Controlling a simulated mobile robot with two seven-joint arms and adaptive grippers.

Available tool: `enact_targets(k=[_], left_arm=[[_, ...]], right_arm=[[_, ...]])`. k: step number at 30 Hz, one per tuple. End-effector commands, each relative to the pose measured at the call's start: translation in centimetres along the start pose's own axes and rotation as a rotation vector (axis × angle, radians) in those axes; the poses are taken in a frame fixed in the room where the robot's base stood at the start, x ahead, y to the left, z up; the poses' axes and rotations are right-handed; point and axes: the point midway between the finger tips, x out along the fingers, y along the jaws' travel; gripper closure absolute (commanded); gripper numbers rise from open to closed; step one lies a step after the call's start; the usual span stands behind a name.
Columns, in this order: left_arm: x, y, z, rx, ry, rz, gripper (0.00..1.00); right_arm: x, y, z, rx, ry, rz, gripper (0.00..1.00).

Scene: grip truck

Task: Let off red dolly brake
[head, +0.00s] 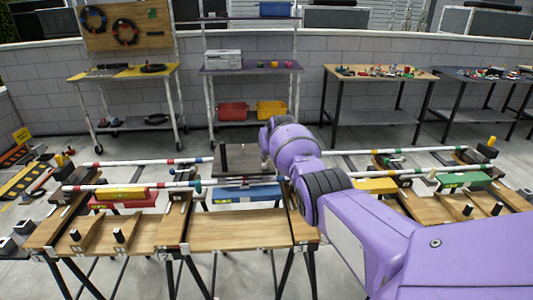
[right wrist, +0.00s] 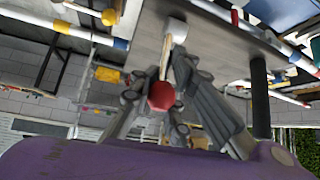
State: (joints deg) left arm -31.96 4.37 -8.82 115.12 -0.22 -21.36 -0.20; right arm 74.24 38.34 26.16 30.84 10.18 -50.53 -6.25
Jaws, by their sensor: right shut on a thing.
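The brake lever is a pale rod with a round red knob (right wrist: 161,96), seen close up in the right wrist view. My right gripper (right wrist: 166,75) is shut on it, with a finger on each side of the rod near the knob. The dark grey dolly deck (head: 234,159) sits over the track rails in the middle of the head view. My right gripper also shows there (head: 265,160), at the deck's right side, partly hidden by my purple wrist. The lever is hidden in the head view. My left gripper is not in view.
Striped rails (head: 130,187) run left and right over wooden trestle tables (head: 238,236). A red box (head: 124,200), a blue box (head: 246,193) and a green box (head: 465,181) sit along them. Shelves and a workbench (head: 380,73) stand by the back wall.

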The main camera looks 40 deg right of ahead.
Motion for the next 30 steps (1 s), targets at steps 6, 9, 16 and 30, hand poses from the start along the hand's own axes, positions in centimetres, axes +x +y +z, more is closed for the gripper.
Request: enact_targets(k=[6, 9, 16, 30], left_arm=[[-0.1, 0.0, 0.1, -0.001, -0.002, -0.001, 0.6], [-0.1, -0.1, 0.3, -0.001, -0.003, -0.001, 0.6], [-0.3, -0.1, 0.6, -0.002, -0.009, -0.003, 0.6], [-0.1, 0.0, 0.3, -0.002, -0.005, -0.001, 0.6]], right_arm=[[0.1, 0.1, 0.1, -0.005, 0.0, 0.003, 1.0], [0.1, 0.1, 0.1, -0.005, 0.001, 0.003, 0.85], [0.0, 0.1, 0.0, -0.003, 0.001, 0.002, 0.69], [-1.2, 0.2, -0.1, -0.001, 0.004, 0.002, 0.69]])
